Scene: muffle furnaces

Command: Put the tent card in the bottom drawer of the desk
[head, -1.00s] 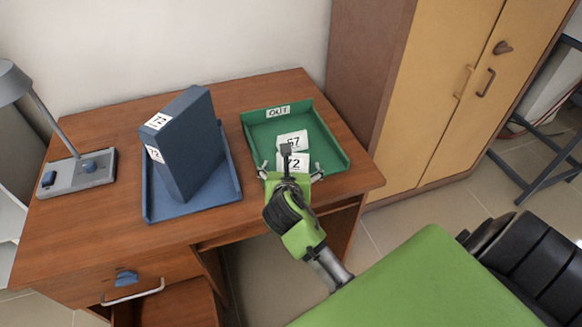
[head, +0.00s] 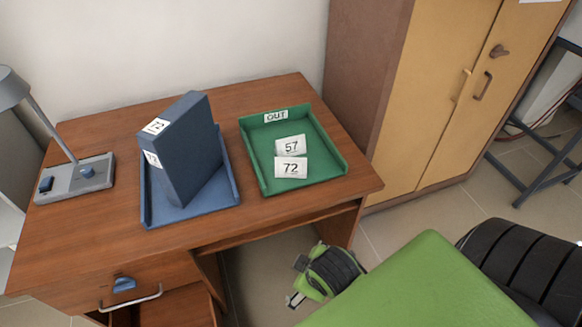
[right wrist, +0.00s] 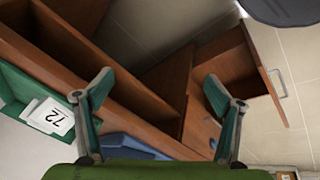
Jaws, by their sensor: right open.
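A white card reading 72 (head: 290,168) is in the green OUT tray (head: 333,165) on the desk. A white piece reading 57 (head: 290,146) is right behind it; I cannot tell whether they are one folded card. The 72 card also shows in the right wrist view (right wrist: 48,116). The desk's bottom drawer (head: 175,308) is pulled out below the upper drawer; its hollow and handle show in the right wrist view (right wrist: 235,62). My right gripper (head: 296,282) is open and empty, low in front of the desk, right of the drawer (right wrist: 143,92). My left gripper is out of view.
A blue tray (head: 190,216) holds a blue binder (head: 192,150) labelled 72. A grey lamp (head: 75,178) stands at the desk's left. A wooden cabinet (head: 430,100) is at the right. A green surface (head: 420,285) fills the lower right. The knee space under the desk is free.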

